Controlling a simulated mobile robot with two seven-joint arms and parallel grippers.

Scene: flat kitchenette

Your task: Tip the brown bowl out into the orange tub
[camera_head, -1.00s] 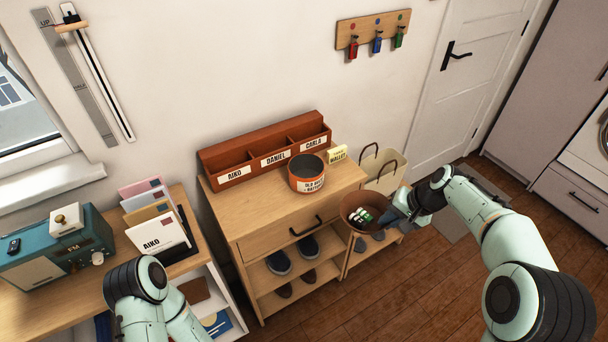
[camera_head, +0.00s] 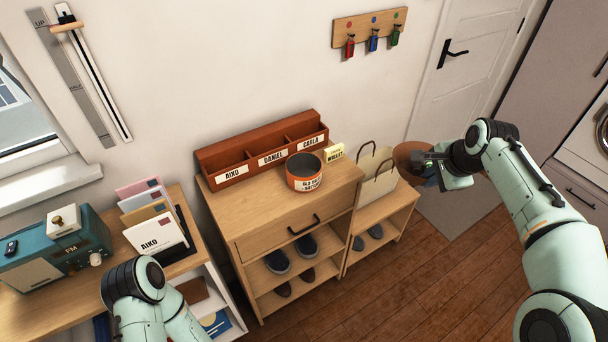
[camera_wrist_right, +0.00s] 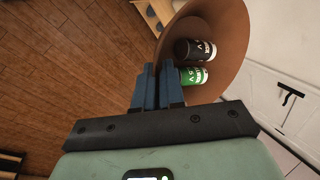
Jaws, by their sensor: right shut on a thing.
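The brown bowl (camera_head: 404,151) is held up at its rim by my right gripper (camera_head: 424,162), to the right of the paper bag. The right wrist view also shows the bowl (camera_wrist_right: 228,25), with the shut fingers (camera_wrist_right: 158,86) on its wall. Inside lie a black battery (camera_wrist_right: 193,49) and a green-and-white battery (camera_wrist_right: 194,75). The orange tub (camera_head: 304,184) with a dark inside stands on the wooden cabinet top, left of the bowl and well apart from it. My left arm is at the lower left; its gripper is out of the picture.
A red-brown sorter (camera_head: 240,173) with name labels stands behind the tub. A yellow wallet note (camera_head: 334,153) is right of the tub. A paper bag (camera_head: 376,182) stands on the low shoe rack, between tub and bowl. Floor at lower right is clear.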

